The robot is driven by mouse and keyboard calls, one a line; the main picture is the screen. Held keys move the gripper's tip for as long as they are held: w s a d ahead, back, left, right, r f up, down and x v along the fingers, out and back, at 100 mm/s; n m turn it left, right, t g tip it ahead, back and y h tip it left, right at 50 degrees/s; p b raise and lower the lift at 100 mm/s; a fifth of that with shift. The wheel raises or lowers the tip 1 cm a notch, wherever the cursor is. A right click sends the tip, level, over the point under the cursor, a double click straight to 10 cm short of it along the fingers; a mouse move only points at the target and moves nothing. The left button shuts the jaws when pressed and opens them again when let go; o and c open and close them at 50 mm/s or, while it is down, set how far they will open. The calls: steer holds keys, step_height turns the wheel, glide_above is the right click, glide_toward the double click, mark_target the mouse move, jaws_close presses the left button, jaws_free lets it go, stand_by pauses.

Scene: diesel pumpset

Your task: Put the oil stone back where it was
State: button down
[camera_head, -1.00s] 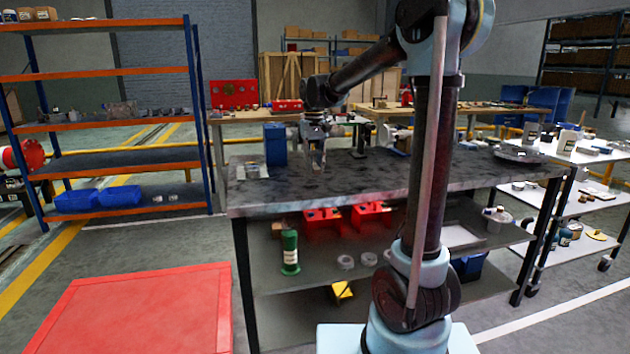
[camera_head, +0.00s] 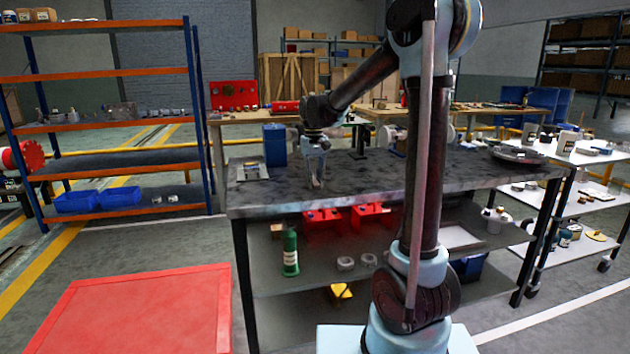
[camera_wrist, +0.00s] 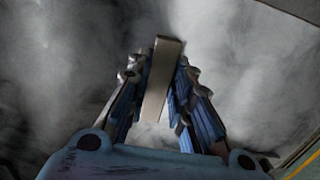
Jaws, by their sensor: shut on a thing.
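The oil stone (camera_wrist: 161,80) is a grey-beige bar, seen in the wrist view between the two blue fingers of my gripper (camera_wrist: 158,85). My gripper is shut on it, and the bar sticks out past the fingertips. In the head view my gripper (camera_head: 316,184) points down, low over the left part of the dark workbench top (camera_head: 400,180). The stone is too small to make out there. I cannot tell whether it touches the bench top.
A blue box (camera_head: 275,145) and a small light tray (camera_head: 252,171) stand left of my gripper. A dark stand (camera_head: 359,140) is behind it to the right. A round metal dish (camera_head: 518,155) lies at the bench's right end. The bench top in front of my gripper is clear.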

mark_target(314, 181)
steer(key=shift+f, duration=0.3)
steer(key=c, duration=1.4)
jaws_free()
steer(key=shift+c, duration=0.2)
step_height(314, 181, up, 13)
steer(key=s+d+f, duration=0.3)
steer(key=s+d, duration=0.5)
steer(key=s+d+f+m+t, duration=0.1)
steer(key=s+d+f, duration=0.5)
steer(key=s+f, duration=0.4)
steer(key=s+d+f+m+t, duration=0.1)
steer(key=s+d+f+m, duration=0.1)
steer(key=s+d+f, duration=0.5)
steer(key=s+f, duration=0.3)
steer(key=s, duration=0.3)
steer(key=shift+d+f+t, duration=0.3)
steer(key=shift+f+t, duration=0.05)
steer(key=shift+t, duration=0.05)
